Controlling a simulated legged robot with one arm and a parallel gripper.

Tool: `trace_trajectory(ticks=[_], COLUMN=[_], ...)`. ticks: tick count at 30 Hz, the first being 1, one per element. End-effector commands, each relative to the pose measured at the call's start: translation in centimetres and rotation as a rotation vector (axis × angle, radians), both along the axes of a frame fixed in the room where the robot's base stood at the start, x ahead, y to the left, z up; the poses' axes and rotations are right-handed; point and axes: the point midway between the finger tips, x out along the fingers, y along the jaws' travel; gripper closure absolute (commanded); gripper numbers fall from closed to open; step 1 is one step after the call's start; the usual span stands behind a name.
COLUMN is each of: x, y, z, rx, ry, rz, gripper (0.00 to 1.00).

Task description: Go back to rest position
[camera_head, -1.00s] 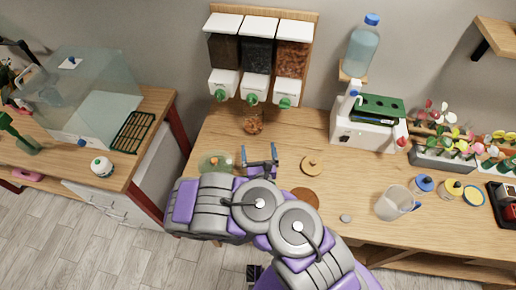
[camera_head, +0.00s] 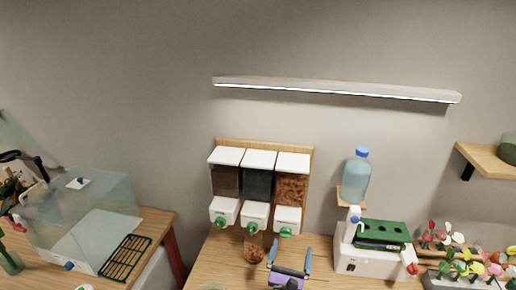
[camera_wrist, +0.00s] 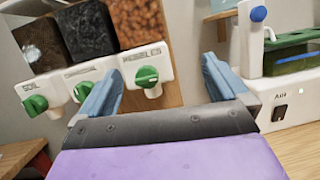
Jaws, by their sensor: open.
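My gripper (camera_head: 290,262) is at the bottom of the head view, above the wooden table (camera_head: 225,262). Its two blue fingers stand apart with nothing between them. In the wrist view my gripper (camera_wrist: 165,85) is also open and empty. It points toward the wall dispenser (camera_head: 258,188) and the white appliance (camera_wrist: 287,95). Most of my arm is below the edge of the head view.
The dispenser has several green knobs, and a clear cup with brown pellets (camera_head: 254,250) stands below it. A white machine with a green top (camera_head: 375,250) and a water bottle (camera_head: 356,178) are right. A glass tank (camera_head: 85,215) is left. Flowers (camera_head: 465,260) stand far right.

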Motion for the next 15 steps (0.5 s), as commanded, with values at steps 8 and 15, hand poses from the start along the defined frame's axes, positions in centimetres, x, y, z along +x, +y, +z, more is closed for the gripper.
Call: trace_trajectory(ticks=[8,15], x=[-5.0,-13.5], y=[-11.6,-19.2], z=[11.2,15.8], rx=[0.128,0.298], ry=[-0.273,-0.438], rz=[-0.457,-0.852], gripper=[0.00,0.00])
